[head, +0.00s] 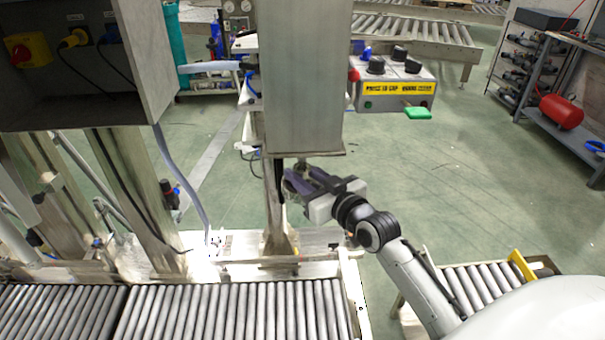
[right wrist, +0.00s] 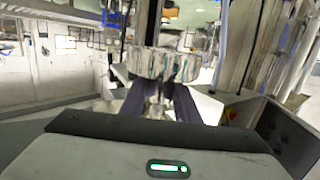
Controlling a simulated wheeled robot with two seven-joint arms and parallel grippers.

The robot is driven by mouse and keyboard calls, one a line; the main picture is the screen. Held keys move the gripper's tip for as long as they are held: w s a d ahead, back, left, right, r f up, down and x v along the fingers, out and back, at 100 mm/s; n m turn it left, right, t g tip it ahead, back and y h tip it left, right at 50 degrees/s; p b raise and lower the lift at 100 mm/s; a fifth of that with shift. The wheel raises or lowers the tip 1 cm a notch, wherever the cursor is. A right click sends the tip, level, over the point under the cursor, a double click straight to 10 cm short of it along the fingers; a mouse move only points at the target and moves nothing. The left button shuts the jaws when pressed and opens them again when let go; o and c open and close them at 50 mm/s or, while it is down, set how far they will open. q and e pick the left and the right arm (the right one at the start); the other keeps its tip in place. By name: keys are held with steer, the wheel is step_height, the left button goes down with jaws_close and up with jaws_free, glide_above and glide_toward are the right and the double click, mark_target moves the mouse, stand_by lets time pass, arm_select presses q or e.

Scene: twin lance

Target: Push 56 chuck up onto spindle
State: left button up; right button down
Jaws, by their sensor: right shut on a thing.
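My right gripper (head: 290,182) reaches in from the right, just below the tall grey machine housing (head: 303,90). In the right wrist view its two dark purple fingers (right wrist: 156,88) are shut on the chuck (right wrist: 165,65), a shiny metal round piece with an uneven edge. The spindle, a dark upright rod (right wrist: 148,25), stands directly above the chuck in that view. In the head view the spindle (head: 280,178) comes down from the housing beside the fingertips, and the chuck is mostly hidden. I cannot tell whether chuck and spindle touch. My left gripper is not in view.
A roller conveyor (head: 235,312) runs along the front. A control box (head: 396,84) with knobs and a green tag stands behind, right of the housing. A grey cabinet (head: 85,75) is at the upper left. Green floor (head: 440,170) to the right is clear.

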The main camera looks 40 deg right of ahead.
mark_target(304, 164)
steer(key=shift+r+p, duration=0.15)
steer(key=shift+p, duration=0.4)
stand_by(1.2)
steer(key=shift+r+p, duration=1.1)
steer(key=shift+p, duration=0.15)
steer(key=shift+r+p, duration=0.55)
steer(key=shift+r, duration=0.25)
steer(key=c, duration=1.3)
jaws_free()
steer(key=shift+f, duration=0.1)
steer(key=shift+s+f, duration=0.1)
steer(key=shift+f, duration=0.2)
steer(key=shift+s+a+r+b, duration=0.15)
steer(key=shift+s+r, duration=0.15)
steer(key=shift+s, duration=1.4)
steer(key=shift+s+d+r+b, duration=0.15)
steer(key=shift+s+r, duration=0.1)
steer(key=shift+s, duration=1.4)
steer(key=shift+s+a+r+b, duration=0.15)
steer(key=shift+s+r, duration=0.15)
steer(key=shift+s, duration=1.4)
